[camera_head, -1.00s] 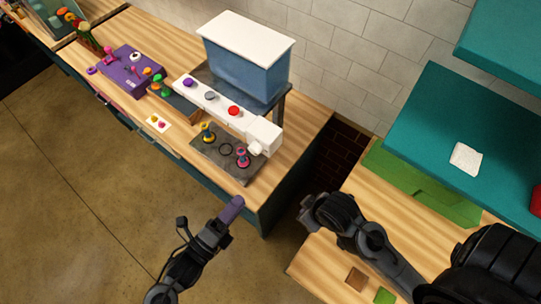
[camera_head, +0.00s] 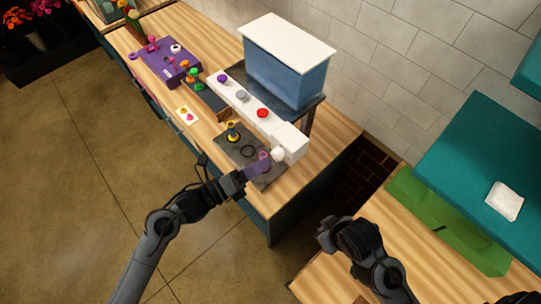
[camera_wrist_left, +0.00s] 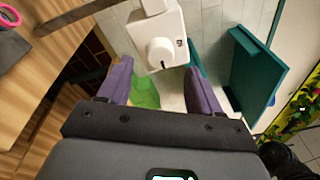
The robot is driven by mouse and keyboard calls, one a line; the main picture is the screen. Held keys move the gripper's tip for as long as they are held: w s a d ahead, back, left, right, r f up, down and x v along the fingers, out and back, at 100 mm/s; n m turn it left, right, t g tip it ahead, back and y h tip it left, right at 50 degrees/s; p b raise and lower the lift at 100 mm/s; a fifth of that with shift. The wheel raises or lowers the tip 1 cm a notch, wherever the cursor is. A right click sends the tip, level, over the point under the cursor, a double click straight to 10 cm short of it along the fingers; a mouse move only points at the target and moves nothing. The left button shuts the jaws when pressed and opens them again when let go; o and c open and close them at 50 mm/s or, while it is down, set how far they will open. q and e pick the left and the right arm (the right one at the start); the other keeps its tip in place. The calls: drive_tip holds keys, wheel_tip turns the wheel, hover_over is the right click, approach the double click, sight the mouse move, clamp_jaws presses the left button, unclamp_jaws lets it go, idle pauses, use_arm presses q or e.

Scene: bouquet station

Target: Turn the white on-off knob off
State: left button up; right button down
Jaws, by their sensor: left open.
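The white on-off knob (camera_head: 278,155) sticks out at the near end of a long white panel (camera_head: 289,138). In the left wrist view the knob (camera_wrist_left: 160,52) is round with a dark pointer mark, on the white box end beside a small dark label. My left gripper (camera_head: 262,167) is close to the knob, over the dark mat. In the wrist view its purple fingers (camera_wrist_left: 160,84) are spread apart with nothing between them, and the knob lies ahead of the gap, apart from both. My right gripper (camera_head: 330,234) is away to the lower right; its fingers are not clear.
The panel also bears purple, grey and red knobs (camera_head: 262,113). A blue tank with a white lid (camera_head: 288,65) stands behind it. A dark mat (camera_head: 235,150) holds a yellow-and-dark stand (camera_head: 233,132) and a black ring (camera_head: 248,151). A purple box (camera_head: 170,62) stands farther left.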

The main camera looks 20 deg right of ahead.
sight(275, 158)
use_arm(q)
drive_tip(key=shift+w+d+p, duration=0.2)
drive_tip(key=shift+d, duration=0.8)
drive_tip(key=shift+w+d+p, duration=0.2)
drive_tip(key=shift+d, duration=0.8)
drive_tip(key=c, duration=1)
